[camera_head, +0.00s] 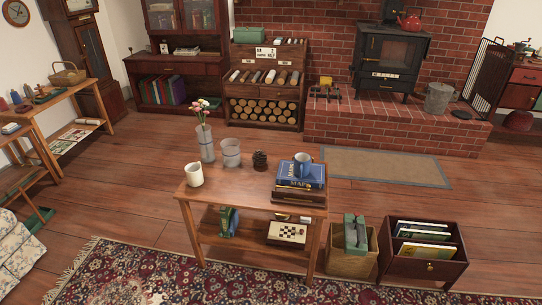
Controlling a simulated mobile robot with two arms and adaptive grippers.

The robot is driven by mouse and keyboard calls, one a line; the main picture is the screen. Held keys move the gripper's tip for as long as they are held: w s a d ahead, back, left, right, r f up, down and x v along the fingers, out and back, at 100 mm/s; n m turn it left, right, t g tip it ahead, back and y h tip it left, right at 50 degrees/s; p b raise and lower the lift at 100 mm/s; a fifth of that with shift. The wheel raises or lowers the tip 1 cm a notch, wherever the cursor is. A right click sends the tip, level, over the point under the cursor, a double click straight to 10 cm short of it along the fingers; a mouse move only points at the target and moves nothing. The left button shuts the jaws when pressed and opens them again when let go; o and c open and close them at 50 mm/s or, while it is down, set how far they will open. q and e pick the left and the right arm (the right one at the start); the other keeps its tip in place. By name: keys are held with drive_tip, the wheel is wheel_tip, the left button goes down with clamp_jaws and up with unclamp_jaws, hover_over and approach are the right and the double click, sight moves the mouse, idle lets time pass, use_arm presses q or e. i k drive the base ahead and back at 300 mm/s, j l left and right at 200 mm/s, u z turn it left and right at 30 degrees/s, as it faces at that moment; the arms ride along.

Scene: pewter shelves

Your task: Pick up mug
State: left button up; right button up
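A blue-grey mug (302,164) stands upright on a stack of books (300,182) at the right side of the small wooden table (240,190). A cream mug-like cup (194,175) stands at the table's left front corner; I cannot tell whether it has a handle. Neither of my grippers is in view, and nothing touches the mug.
The table also holds a glass vase with flowers (205,143), an empty glass (231,152) and a pinecone-like object (260,160). A patterned rug (130,280) lies in front.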

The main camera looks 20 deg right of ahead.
sight(303, 160)
drive_tip(key=i+j+z, duration=0.2)
drive_tip(key=i, duration=0.3)
drive_tip(key=i+j+z, duration=0.15)
drive_tip(key=i+j, duration=0.15)
drive_tip(key=i, duration=0.15)
